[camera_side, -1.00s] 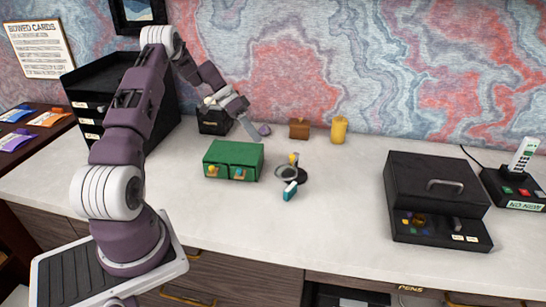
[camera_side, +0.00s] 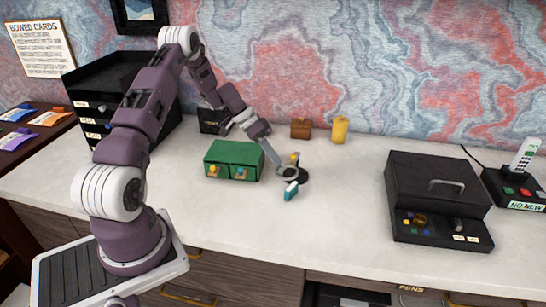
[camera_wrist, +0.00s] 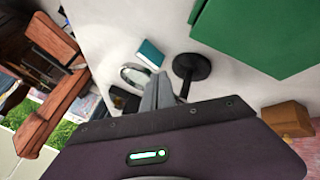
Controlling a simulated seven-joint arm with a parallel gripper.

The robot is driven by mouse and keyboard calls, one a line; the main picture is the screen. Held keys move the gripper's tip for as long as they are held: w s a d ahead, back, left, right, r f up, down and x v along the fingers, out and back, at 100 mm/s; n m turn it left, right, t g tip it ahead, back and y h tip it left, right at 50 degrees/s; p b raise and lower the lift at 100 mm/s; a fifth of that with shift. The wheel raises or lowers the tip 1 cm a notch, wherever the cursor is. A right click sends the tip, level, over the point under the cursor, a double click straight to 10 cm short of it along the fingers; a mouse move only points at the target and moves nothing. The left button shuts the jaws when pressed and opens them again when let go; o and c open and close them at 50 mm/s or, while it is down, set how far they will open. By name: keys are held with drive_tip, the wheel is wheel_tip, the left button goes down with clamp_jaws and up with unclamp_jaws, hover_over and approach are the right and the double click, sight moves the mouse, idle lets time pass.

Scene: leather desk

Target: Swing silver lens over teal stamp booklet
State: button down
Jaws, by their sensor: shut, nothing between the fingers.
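The silver lens (camera_side: 287,171) is a ring on a dark stand with a round black base (camera_side: 303,178). In the wrist view the lens (camera_wrist: 124,76) lies beside the teal stamp booklet (camera_wrist: 151,53), near its lower left corner. In the side view the teal booklet (camera_side: 291,190) is just in front of the lens. My gripper (camera_side: 277,164) is shut and empty, with its fingertips close to the lens from behind and left. In the wrist view the fingers (camera_wrist: 163,84) reach between the lens and the black base (camera_wrist: 191,68); I cannot tell whether they touch the lens.
A green two-drawer box (camera_side: 233,160) stands close to the left of the lens. A black case (camera_side: 436,185) stands at right. The white top between the lens and the case is clear.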

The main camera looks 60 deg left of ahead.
drive_tip(key=shift+d, duration=0.75)
drive_tip(key=a+f+v, duration=0.2)
drive_tip(key=v, duration=1)
drive_tip(key=w+d+r+m+g+y, duration=0.1)
drive_tip(key=w+d+m+y, duration=0.1)
drive_tip(key=w+d, duration=0.45)
drive_tip(key=w+d+r+m+y, duration=0.1)
drive_tip(key=w+d+m+y, duration=0.2)
drive_tip(key=d, duration=0.6)
wheel_tip(320, 180, down, 9)
drive_tip(key=h, duration=0.1)
drive_tip(key=shift+w+a+f, duration=0.15)
drive_tip(key=shift+w+f, duration=0.1)
drive_tip(key=shift+w, duration=0.2)
